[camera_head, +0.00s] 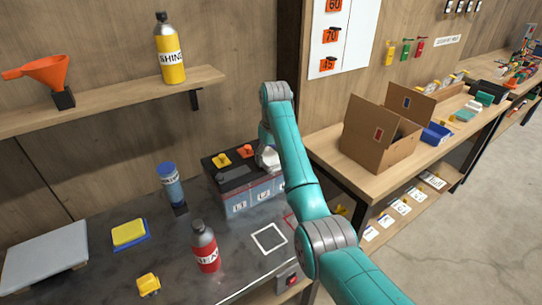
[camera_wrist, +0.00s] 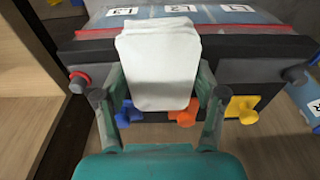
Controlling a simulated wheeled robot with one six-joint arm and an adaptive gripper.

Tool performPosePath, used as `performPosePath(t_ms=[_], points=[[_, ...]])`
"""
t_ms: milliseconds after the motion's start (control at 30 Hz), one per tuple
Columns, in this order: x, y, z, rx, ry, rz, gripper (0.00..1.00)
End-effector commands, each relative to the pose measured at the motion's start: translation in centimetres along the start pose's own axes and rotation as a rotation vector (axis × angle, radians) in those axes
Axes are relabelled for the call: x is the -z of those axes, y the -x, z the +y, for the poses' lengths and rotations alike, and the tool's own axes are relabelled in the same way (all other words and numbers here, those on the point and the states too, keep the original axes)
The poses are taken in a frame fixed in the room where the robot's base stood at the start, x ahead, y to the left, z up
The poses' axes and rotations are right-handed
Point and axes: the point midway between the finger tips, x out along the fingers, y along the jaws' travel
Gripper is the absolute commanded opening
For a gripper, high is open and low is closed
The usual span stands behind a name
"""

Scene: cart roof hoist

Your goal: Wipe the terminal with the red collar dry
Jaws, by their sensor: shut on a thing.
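A battery (camera_head: 262,193) with a dark top and labelled front stands on the grey bench; it also fills the upper wrist view (camera_wrist: 245,68). A terminal with a red collar (camera_wrist: 79,82) sits at its left end in the wrist view. In the head view my arm seems to hide that terminal. My gripper (camera_wrist: 162,82) is shut on a folded white cloth (camera_wrist: 160,60). The cloth is above the battery's middle, to the right of the red collar and apart from it. A grey post (camera_wrist: 293,74) shows at the battery's other end.
A yellow cap (camera_head: 221,160) and an orange cap (camera_head: 246,151) are by the battery top. A blue-capped bottle (camera_head: 171,185), red bottle (camera_head: 205,247), yellow sponge (camera_head: 129,232) and white square outline (camera_head: 268,238) are on the bench. A cardboard box (camera_head: 370,140) stands right.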

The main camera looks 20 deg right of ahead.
Motion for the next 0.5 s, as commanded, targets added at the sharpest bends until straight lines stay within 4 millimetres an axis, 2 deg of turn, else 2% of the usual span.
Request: performPosePath(t_ms=[500], points=[[-0.1,-0.2,2.6,0.000,-0.002,-0.002,0.36]])
